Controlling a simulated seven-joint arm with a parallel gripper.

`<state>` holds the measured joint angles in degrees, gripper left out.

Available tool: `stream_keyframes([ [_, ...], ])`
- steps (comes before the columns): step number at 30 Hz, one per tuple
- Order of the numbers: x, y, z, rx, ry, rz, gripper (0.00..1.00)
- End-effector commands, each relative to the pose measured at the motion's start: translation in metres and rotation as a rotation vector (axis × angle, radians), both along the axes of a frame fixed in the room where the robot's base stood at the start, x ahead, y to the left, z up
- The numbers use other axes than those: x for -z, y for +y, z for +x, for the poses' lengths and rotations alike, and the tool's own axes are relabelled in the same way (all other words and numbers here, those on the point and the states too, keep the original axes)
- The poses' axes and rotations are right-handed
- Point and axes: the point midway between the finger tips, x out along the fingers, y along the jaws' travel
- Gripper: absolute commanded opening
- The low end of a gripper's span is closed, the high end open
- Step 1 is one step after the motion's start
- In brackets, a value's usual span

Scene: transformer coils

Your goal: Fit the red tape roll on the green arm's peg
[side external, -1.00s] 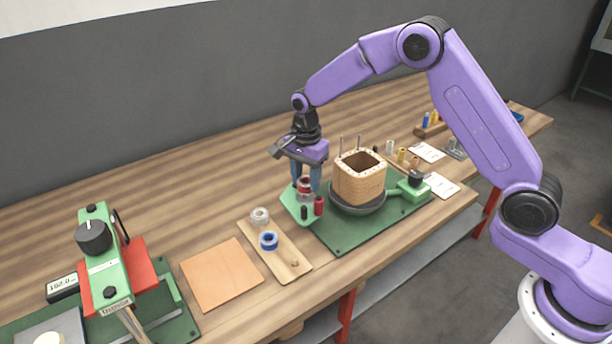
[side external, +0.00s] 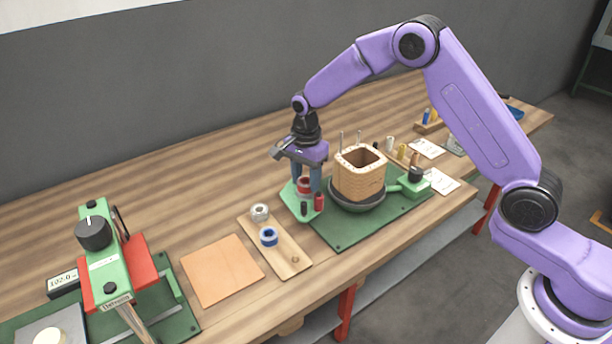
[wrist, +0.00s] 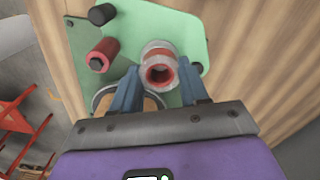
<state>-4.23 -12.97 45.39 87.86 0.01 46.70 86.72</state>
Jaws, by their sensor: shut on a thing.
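The red tape roll (wrist: 158,68) is a short hollow roll with a red band and pale parts. My gripper (side external: 306,188) is shut on it, with a blue finger on either side in the wrist view. The roll (side external: 304,186) is over the green arm (side external: 300,210), close to its plate. The green arm (wrist: 185,30) also carries a red post (wrist: 102,54) and black knobs. The peg is not visible at the roll; whether it sits inside the bore cannot be told.
A coil former (side external: 360,178) stands just right of the gripper on a dark round base. A wooden board (side external: 288,260) to the left holds a blue roll (side external: 268,237) and a white roll (side external: 260,212). A tan mat (side external: 222,270) lies further left.

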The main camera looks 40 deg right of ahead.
Motion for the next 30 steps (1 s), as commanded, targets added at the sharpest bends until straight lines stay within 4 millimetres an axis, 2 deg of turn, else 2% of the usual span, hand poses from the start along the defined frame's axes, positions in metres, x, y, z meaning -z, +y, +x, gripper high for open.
stream_keyframes([
  [16,0.008,-0.0001,-0.0003,0.0,0.001,0.0,0.16],
  [17,0.0079,-0.0001,-0.0003,0.0,0.001,0.0,0.47],
  [19,0.0079,-0.0001,-0.0003,0.0,0.001,0.0,0.7],
  [20,0.0079,-0.0001,-0.0003,0.0,0.001,0.0,0.74],
  [26,0.0078,-0.0001,-0.0002,0.0,0.001,0.0,0.74],
  [27,0.0078,-0.0001,-0.0003,0.0,0.001,0.0,0.87],
  [28,0.0078,-0.0001,-0.0002,0.0,0.001,0.0,0.95],
  [30,0.0078,-0.0001,-0.0002,0.0,0.001,0.0,0.95],
])
